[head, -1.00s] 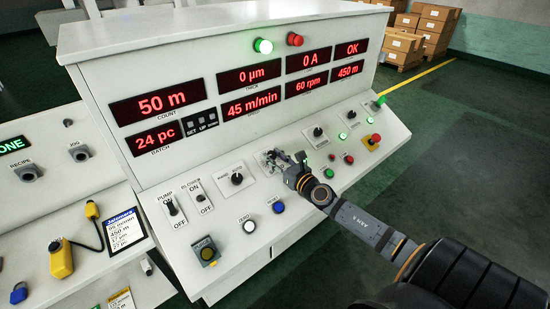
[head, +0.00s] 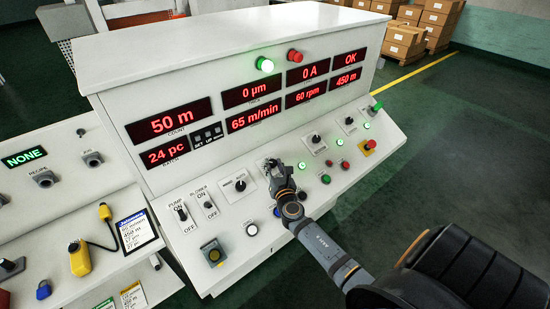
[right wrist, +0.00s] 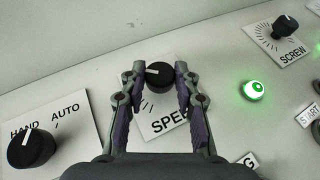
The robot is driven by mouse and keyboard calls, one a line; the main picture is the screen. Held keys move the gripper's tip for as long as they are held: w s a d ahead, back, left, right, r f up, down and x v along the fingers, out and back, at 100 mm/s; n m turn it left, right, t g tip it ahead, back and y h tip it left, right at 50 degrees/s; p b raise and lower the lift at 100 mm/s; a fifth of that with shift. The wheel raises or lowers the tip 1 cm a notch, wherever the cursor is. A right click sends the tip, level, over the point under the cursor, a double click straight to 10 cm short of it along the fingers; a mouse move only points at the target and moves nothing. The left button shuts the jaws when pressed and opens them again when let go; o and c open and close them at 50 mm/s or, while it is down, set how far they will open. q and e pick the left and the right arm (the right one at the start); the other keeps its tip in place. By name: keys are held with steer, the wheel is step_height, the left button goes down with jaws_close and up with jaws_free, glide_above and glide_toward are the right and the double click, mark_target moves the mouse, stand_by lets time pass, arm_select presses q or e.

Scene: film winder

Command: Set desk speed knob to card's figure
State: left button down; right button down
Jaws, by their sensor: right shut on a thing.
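The black speed knob (right wrist: 160,76) sits on its white SPEED plate (right wrist: 160,112) in the right wrist view. Its white pointer mark lies toward the upper left. My right gripper (right wrist: 160,72) has one finger on each side of the knob and is shut on it. In the head view my right gripper (head: 273,166) reaches the desk panel and hides most of the knob. The red speed display (head: 253,118) reads 65 m/min. The card (head: 136,231), white with a blue header, lies at left; its speed line is too small to read surely. My left gripper is not in view.
The HAND/AUTO knob (right wrist: 31,148) is left of the gripper and the SCREW knob (right wrist: 285,27) is right. A lit green button (right wrist: 252,90) lies between. A yellow pendant (head: 80,260) and a red emergency button (head: 369,145) are farther off.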

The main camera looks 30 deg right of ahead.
steer(key=m+h, duration=0.1)
steer(key=m+g+h, duration=0.1)
steer(key=shift+w+a+r+m+p, duration=0.1)
steer(key=shift+a+m+p, duration=0.1)
steer(key=shift+m+p, duration=0.1)
steer(key=shift+a+m+g+h, duration=0.1)
steer(key=shift+m+g+h, duration=0.8)
steer(key=shift+m+g, duration=0.15)
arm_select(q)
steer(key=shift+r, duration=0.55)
arm_select(e)
steer(key=m+g+h, duration=0.1)
steer(key=m+g, duration=0.2)
steer(key=m+g+h, duration=0.1)
steer(key=m+g, duration=0.1)
steer(key=shift+w+a+r+h, duration=0.1)
steer(key=shift+w+h, duration=0.15)
steer(key=shift+h, duration=0.05)
steer(key=shift+m+g, duration=0.25)
steer(key=shift+m, duration=0.2)
steer(key=c, duration=1)
jaws_free()
step_height(320, 180, up, 10)
